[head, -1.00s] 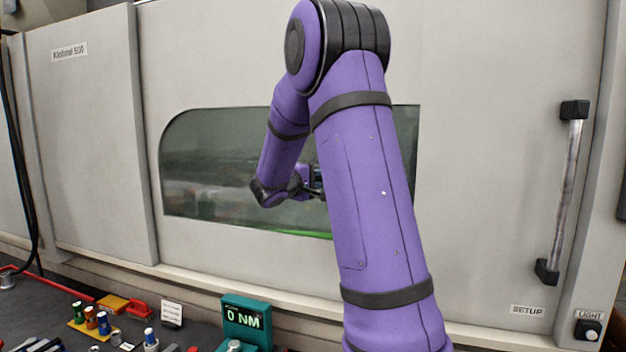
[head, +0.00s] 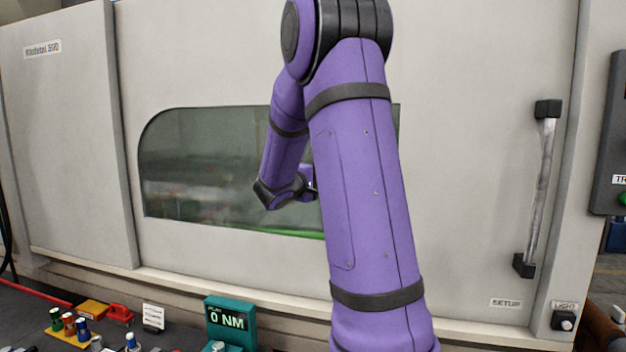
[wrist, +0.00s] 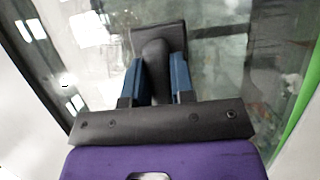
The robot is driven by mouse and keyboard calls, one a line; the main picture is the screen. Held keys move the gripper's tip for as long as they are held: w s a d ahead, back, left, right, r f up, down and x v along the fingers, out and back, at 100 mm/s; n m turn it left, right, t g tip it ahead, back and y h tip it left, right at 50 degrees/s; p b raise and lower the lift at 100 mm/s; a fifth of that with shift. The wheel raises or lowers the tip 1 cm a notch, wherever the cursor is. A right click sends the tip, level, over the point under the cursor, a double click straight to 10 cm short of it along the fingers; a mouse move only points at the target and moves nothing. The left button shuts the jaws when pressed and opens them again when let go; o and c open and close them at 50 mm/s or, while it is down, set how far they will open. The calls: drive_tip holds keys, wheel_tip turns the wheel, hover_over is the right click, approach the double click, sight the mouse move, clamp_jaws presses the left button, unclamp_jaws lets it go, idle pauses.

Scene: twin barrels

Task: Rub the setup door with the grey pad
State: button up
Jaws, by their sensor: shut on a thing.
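The setup door (head: 460,170) is the large pale grey machine panel with a dark window (head: 200,170), a long handle (head: 541,190) at its right and a "SETUP" label (head: 505,302) low down. My gripper (wrist: 156,85) is shut on the dark grey handle of the grey pad (wrist: 158,40), between two blue fingers. In the wrist view the pad's flat head is at the window glass; I cannot tell whether it touches. In the head view my purple arm hides the pad and most of the gripper.
Below the door, a bench holds a teal "0 NM" display (head: 230,322), a small white sign (head: 153,317), and several coloured bottles at the left. A "LIGHT" button (head: 563,320) and a dark control box (head: 612,135) are at the right. A green strip (wrist: 300,110) edges the glass.

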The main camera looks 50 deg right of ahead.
drive_tip(key=shift+s+d, duration=1.45)
drive_tip(key=shift+s, duration=1.95)
drive_tip(key=shift+w+a+r, duration=0.8)
drive_tip(key=shift+w+a, duration=0.6)
drive_tip(key=shift+w, duration=1.95)
drive_tip(key=shift+w+a+r, duration=0.75)
drive_tip(key=shift+w+a, duration=0.65)
drive_tip(key=shift+w, duration=1.95)
drive_tip(key=s+d, duration=0.2)
drive_tip(key=s, duration=0.4)
drive_tip(key=s+d, duration=0.3)
drive_tip(key=s, duration=0.4)
drive_tip(key=shift+s+d, duration=0.25)
drive_tip(key=shift+d, duration=0.05)
drive_tip(key=shift+a, duration=0.15)
